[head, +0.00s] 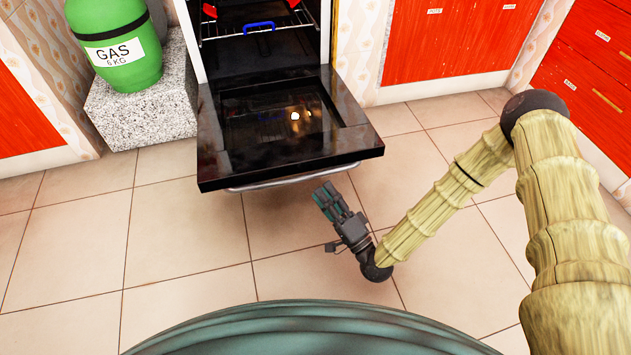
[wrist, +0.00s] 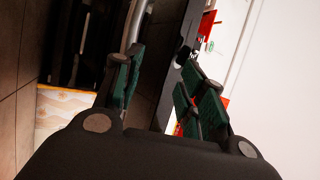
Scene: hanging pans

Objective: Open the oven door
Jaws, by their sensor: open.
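The oven door (head: 275,125) is swung down and lies about flat, its dark inner face up, in the head view. Its metal handle (head: 290,177) runs along the front edge, on the underside. The oven (head: 262,30) stands open behind it. My gripper (head: 325,192) is just in front of and below the door's front edge, right of the handle's middle, and points toward it. In the wrist view my gripper (wrist: 165,85) has its green-padded fingers apart. A metal bar, probably the handle (wrist: 137,20), shows beyond the left finger. I cannot tell whether they touch.
A green gas bottle (head: 115,45) stands on a speckled stone block (head: 148,100) left of the oven. Red cabinets (head: 450,40) stand at the right and back. The tiled floor (head: 80,240) is clear in front and to the left.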

